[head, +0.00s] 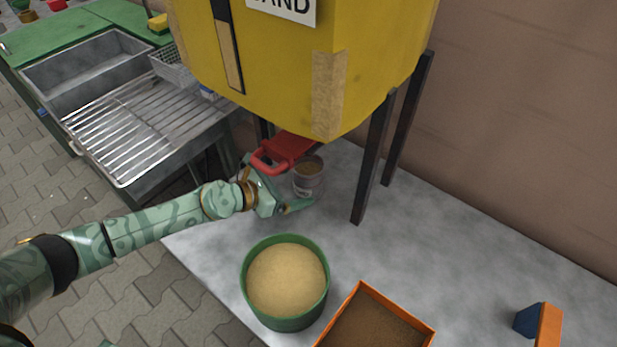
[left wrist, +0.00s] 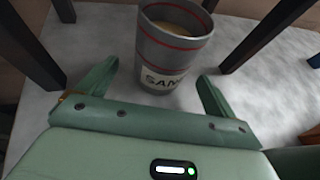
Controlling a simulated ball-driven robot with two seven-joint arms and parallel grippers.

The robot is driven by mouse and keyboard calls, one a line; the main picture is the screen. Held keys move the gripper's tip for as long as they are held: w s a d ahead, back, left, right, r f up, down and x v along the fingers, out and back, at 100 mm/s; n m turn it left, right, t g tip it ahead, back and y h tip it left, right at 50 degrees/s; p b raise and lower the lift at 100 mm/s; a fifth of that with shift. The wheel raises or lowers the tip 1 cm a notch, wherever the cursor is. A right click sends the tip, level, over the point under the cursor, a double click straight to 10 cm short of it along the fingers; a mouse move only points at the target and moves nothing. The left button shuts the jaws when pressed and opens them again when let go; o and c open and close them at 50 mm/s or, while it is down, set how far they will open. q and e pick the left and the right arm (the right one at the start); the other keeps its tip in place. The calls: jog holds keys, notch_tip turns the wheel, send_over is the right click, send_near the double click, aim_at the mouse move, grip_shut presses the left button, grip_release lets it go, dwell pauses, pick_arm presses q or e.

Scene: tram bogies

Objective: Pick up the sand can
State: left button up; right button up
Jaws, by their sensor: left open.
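The sand can (head: 309,180) is a small grey can with sand-coloured contents. It stands upright on the grey tabletop under the yellow sand bin. In the left wrist view the can (left wrist: 172,50) shows red bands and a partly visible label reading "SAN". My left gripper (head: 281,188) is open and comes in low from the left, beside the can. In the left wrist view its two fingers (left wrist: 157,78) point towards the can, one on either side of its lower part, with gaps showing. My right gripper is in neither view.
The yellow bin (head: 290,60) stands on dark legs (head: 372,150), with a red handle (head: 285,150) just above the can. A green tub of sand (head: 287,280), an orange tray (head: 375,325) and a blue-and-orange object (head: 540,322) are nearer.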

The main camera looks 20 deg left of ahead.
aim_at(295, 187)
pick_arm(q)
jog(key=x, duration=0.2)
jog(key=b+x, duration=0.1)
jog(key=x, duration=0.1)
jog(key=shift+s+d+f, duration=0.1)
jog(key=shift+f, duration=0.2)
jog(key=shift+w+d+f+b, duration=0.1)
jog(key=shift+w+d+b, duration=0.2)
jog(key=shift+w, duration=0.1)
jog(key=c, duration=1.1)
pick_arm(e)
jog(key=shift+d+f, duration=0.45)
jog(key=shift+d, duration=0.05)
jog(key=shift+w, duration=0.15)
